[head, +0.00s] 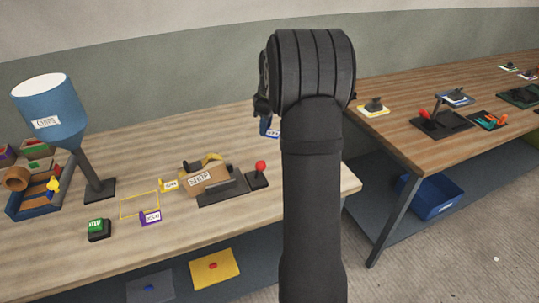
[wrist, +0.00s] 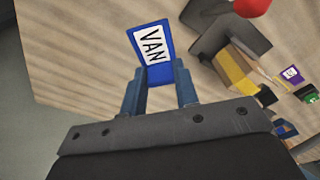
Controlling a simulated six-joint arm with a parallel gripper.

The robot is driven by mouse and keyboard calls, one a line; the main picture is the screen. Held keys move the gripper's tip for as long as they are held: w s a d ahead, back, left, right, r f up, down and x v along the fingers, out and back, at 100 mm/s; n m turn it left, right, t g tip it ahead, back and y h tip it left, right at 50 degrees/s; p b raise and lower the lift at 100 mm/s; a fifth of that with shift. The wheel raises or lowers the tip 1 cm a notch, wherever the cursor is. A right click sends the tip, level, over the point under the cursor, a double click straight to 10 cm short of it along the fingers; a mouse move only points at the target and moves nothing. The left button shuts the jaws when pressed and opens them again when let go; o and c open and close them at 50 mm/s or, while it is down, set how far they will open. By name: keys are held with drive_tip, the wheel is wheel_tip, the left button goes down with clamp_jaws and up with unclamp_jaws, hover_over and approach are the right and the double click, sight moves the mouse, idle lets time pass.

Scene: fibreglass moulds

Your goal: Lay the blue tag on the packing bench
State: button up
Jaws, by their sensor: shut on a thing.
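The blue tag (wrist: 166,44) has a white label reading VAN. In the wrist view its lower end sits between the two fingers of my gripper (wrist: 158,78), which is shut on it. In the head view part of the blue tag (head: 264,128) shows at the left side of my arm, which hides the fingers. Behind the tag is the wooden top of the left bench (head: 120,165); I cannot tell the gap between them. No sign names either bench as the packing bench.
A SHOP carton (head: 205,180) in a dark fixture and a red-knobbed lever (head: 260,170) stand on the left bench. Yellow (head: 170,185) and purple (head: 151,217) tags lie near a yellow outline (head: 139,205). A blue hopper (head: 50,110) stands left. A second bench (head: 440,160) is right.

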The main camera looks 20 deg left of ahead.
drive_tip(key=w+d+f+m, duration=0.35)
drive_tip(key=w+d, duration=0.25)
drive_tip(key=d, duration=0.3)
drive_tip(key=m, duration=0.1)
hover_over(267, 152)
drive_tip(key=shift+t, duration=0.3)
drive_tip(key=f, duration=0.4)
drive_tip(key=d+f, duration=0.1)
drive_tip(key=f, duration=0.1)
drive_tip(key=shift+s+f, duration=0.25)
drive_tip(key=shift+f, duration=0.15)
drive_tip(key=shift+a+f, duration=0.1)
drive_tip(key=shift+f, duration=1.95)
drive_tip(key=shift+f, duration=0.15)
drive_tip(key=o, duration=0.9)
drive_tip(key=shift+o, duration=0.2)
